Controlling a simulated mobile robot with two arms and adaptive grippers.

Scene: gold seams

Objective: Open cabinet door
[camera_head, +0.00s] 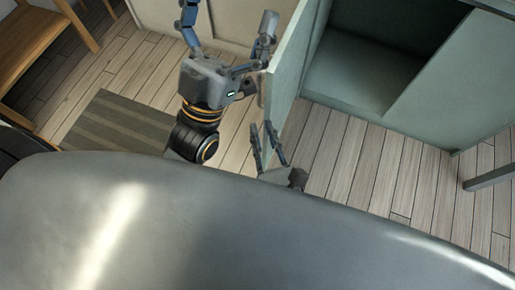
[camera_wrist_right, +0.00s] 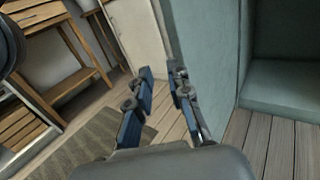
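The pale green cabinet (camera_head: 476,75) stands at the upper right, with its dark interior exposed. Its door (camera_head: 287,70) is swung well open toward me; the door (camera_wrist_right: 212,55) also fills the upper middle of the right wrist view. My left gripper (camera_head: 228,22) has its fingers spread wide, left of the door; one finger is close to the door, but contact is unclear. My right gripper (camera_head: 261,124) is low, near the door's lower end, its fingers apart with nothing between them. It also shows in the right wrist view (camera_wrist_right: 160,70), with the right finger overlapping the door's edge.
A wooden bench (camera_head: 30,38) stands at the upper left, and a striped rug (camera_head: 115,125) lies on the plank floor. A pale cabinet front (camera_wrist_right: 138,28) is behind the door. The floor (camera_head: 370,160) before the cabinet is clear. A grey bar (camera_head: 490,177) juts in at the right.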

